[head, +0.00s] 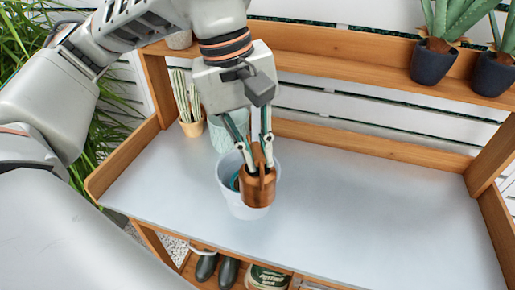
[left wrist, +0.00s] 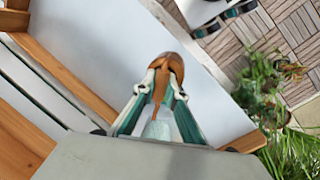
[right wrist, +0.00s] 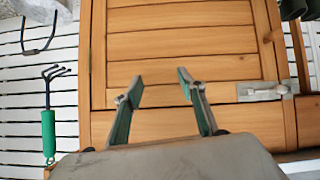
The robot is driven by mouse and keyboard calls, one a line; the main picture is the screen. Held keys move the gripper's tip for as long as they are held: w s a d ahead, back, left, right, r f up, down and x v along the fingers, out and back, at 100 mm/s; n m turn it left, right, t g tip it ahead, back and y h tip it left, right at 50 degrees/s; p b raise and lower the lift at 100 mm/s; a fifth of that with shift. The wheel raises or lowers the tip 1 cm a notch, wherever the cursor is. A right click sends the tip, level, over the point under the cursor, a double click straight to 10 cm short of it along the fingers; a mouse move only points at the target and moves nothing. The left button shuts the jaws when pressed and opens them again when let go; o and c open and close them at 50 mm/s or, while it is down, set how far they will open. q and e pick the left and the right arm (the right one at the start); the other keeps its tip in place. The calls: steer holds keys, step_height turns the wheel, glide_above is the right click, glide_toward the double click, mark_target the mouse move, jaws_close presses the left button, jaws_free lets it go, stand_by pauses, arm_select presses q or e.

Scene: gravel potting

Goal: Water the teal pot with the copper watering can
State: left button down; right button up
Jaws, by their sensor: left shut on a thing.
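The copper watering can (head: 258,190) is in my left gripper (head: 258,160), whose fingers are shut on its upper part. It also shows between the fingertips in the left wrist view (left wrist: 170,66). In the head view it overlaps the front of a white bucket; I cannot tell its height above it. The pale teal pot (head: 222,134) stands behind, partly hidden by my left gripper; a pale patch between the fingers in the left wrist view looks like it. My right gripper (right wrist: 156,88) is open and empty, facing wooden boards; it is outside the head view.
The white bucket (head: 236,204) stands on the grey bench top with something teal inside. A cactus in a tan pot (head: 192,127) is at the back left. Dark succulent pots (head: 432,64) stand on the upper shelf. The bench's right half (head: 380,190) is clear. Boots (head: 228,271) are below.

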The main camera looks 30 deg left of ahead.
arm_select(q)
steer(key=shift+f+b, duration=0.45)
steer(key=shift+f, duration=0.3)
steer(key=shift+f+b, duration=0.5)
steer(key=shift+f, duration=0.25)
steer(key=shift+w+a+r+p, duration=0.1)
steer(key=shift+w+r+p, duration=0.05)
steer(key=shift+r+p, duration=0.2)
steer(key=shift+w+a+r+g+h+p, duration=0.15)
steer(key=shift+r+g+h+p, duration=0.05)
steer(key=shift+r+g+h, duration=0.2)
steer(key=shift+w+a+r+g+h+p, duration=0.15)
steer(key=shift+r+g+h, duration=0.1)
steer(key=shift+g+h, duration=0.25)
steer(key=shift+w+a+r+g+h+p, duration=0.15)
steer(key=shift+w+a+r+g+h, duration=0.05)
steer(key=shift+r+g+h, duration=0.25)
steer(key=shift+w+a+r+g+h+p, duration=0.15)
steer(key=shift+w+a+r+g+h, duration=0.05)
steer(key=shift+r+g+h, duration=0.2)
steer(key=shift+w+a+r+n+g+h, duration=0.25)
steer(key=shift+w+r+n+g+h, duration=0.05)
steer(key=shift+r+g+h, duration=0.1)
arm_select(e)
steer(key=shift+w+a+r, duration=0.1)
steer(key=shift+w+r, duration=0.1)
steer(key=shift+r, duration=0.15)
